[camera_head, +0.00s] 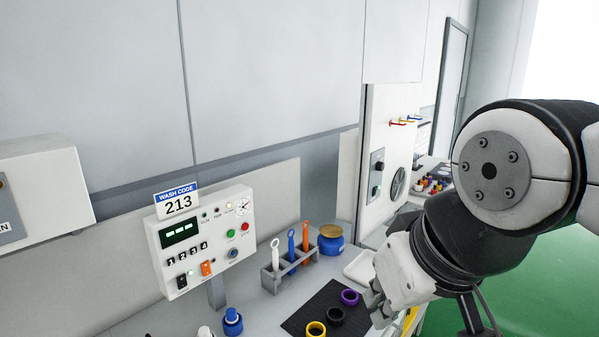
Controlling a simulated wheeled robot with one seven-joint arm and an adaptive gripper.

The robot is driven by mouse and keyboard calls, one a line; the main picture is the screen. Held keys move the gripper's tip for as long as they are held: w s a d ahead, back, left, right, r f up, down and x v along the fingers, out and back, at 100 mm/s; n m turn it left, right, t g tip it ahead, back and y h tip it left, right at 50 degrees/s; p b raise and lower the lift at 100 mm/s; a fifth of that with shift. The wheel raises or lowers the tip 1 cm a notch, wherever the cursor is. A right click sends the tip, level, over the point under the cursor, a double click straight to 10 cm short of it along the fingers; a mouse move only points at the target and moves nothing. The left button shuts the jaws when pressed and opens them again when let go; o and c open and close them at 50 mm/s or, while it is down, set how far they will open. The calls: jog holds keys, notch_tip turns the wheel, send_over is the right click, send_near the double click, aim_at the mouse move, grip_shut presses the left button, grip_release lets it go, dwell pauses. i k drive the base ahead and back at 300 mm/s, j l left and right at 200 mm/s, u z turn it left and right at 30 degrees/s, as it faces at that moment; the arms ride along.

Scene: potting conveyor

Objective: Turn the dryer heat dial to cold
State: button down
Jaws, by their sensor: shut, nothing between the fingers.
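A white control box (207,240) stands at left centre under a sign reading "WASH CODE 213". It has a dark display, numbered switches, red and green buttons, a small round gauge and a round blue-centred knob (233,253). Farther back, a white cabinet has a grey panel (377,173) with a dark knob and a green light, beside a round dark grille (397,184). I cannot read any heat label or setting, so I cannot tell which knob is the dryer heat dial. My gripper (374,307) is shut and empty, low over the bench's right side, apart from both panels.
A grey rack (289,272) holds white, blue and orange tools. A blue jar (331,239) stands behind it. Yellow, black and purple rings lie on a dark mat (303,314) near my gripper. A blue-capped bottle (233,322) is at the front. Green floor (540,285) lies right.

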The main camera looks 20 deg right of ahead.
aim_at(380, 166)
jog(key=j+z, duration=0.15)
jog(key=z, duration=0.6)
jog(key=i+l+z, duration=0.45)
jog(key=i+l, duration=0.75)
jog(key=i, duration=0.1)
